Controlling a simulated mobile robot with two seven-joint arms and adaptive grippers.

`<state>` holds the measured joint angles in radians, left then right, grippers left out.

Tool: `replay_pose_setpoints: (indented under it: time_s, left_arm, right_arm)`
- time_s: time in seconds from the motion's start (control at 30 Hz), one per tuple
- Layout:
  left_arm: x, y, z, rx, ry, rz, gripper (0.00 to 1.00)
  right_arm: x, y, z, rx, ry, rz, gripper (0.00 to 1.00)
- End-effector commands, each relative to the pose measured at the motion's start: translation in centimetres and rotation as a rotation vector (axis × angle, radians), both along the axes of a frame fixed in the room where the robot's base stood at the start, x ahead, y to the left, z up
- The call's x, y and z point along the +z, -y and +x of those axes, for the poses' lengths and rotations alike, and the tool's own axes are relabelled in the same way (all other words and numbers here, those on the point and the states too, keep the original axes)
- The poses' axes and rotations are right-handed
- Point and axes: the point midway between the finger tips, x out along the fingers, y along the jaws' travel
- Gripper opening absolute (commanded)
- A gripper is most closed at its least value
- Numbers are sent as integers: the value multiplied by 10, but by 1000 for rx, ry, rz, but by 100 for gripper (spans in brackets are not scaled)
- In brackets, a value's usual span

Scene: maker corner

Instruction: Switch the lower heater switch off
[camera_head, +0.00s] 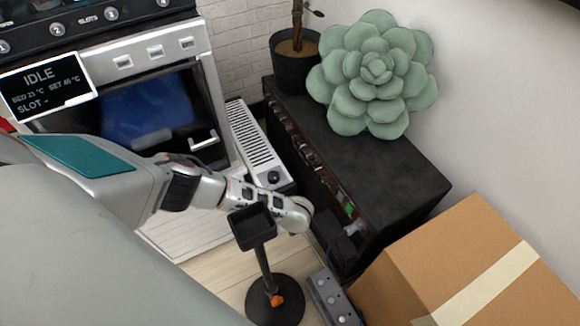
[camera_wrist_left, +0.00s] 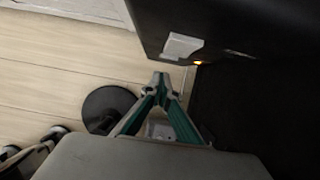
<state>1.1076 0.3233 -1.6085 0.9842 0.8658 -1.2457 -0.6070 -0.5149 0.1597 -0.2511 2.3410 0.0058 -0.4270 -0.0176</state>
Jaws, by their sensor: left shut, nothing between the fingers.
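A white slatted unit (camera_head: 248,138), which looks like the heater, stands beside the oven-like machine. It has a black knob (camera_head: 274,178) on its near end. I make out no lower switch in the head view. In the left wrist view a pale block (camera_wrist_left: 182,46), perhaps a switch, sits at the edge of a dark body, with a small orange glow (camera_wrist_left: 198,63) beside it; I cannot tell its position. My left gripper (camera_wrist_left: 161,78) is shut and empty, its green fingertips just below and left of that block. Its fingers are hidden in the head view. My right gripper is out of view.
A black stand with a square cup (camera_head: 253,226) and round base (camera_head: 262,308) is close to my left arm. A dark cabinet (camera_head: 395,175) carries a plant pot (camera_head: 296,70) and a large green succulent (camera_head: 375,72). A cardboard box (camera_head: 440,262) fills the lower right.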

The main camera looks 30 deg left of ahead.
Motion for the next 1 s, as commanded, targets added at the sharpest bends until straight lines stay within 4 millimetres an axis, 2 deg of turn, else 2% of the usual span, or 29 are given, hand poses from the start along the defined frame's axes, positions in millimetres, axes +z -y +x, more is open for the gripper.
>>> replay_pose_setpoints:
  time_s: [0.2,0.57,0.73,1.0]
  left_arm:
    - [5,-12,10,-2,4,-2,0]
    - [6,-13,11,-2,4,-2,0]
    - [9,-20,15,2,4,-3,0]
    - [8,-20,15,-1,3,-3,0]
  right_arm:
    - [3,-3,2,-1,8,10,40]
    - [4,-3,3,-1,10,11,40]
    - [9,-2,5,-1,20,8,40]
    - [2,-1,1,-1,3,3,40]
